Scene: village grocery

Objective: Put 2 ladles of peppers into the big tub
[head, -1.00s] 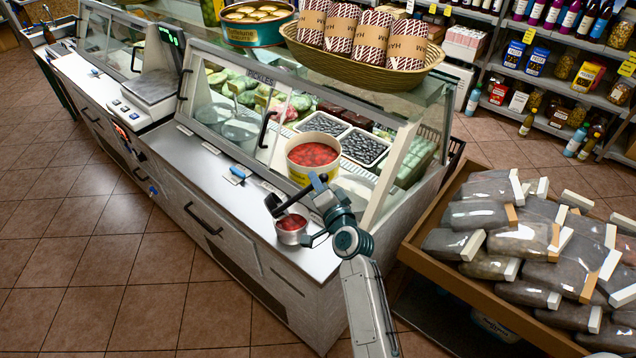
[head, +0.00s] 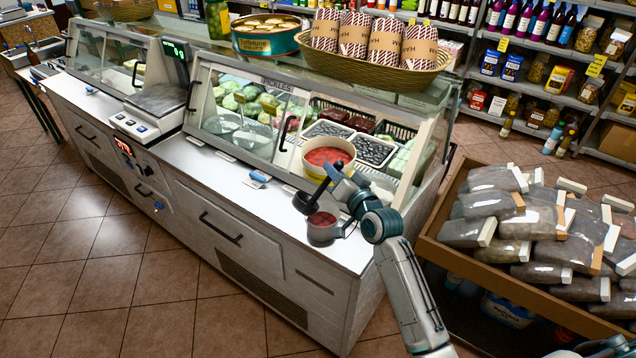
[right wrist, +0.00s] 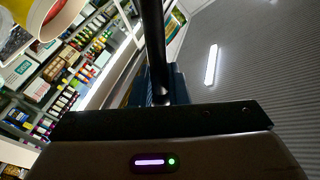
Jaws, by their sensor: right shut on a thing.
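A large white and yellow tub (head: 312,168) full of red peppers stands on the counter at the glass case. A smaller container (head: 321,235) with red contents stands in front of it near the counter edge. My right gripper (head: 336,176) is shut on a black ladle (head: 305,203), whose dark head hangs just above and left of the smaller container. Whether the ladle holds peppers cannot be seen. In the right wrist view the ladle's black handle (right wrist: 154,50) rises from the gripper and part of a tub (right wrist: 62,18) shows upper left. My left gripper is not in view.
A scale (head: 150,112) stands on the counter (head: 222,176) to the left. A crate of bagged goods (head: 440,250) stands right. The counter left of the containers is mostly clear.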

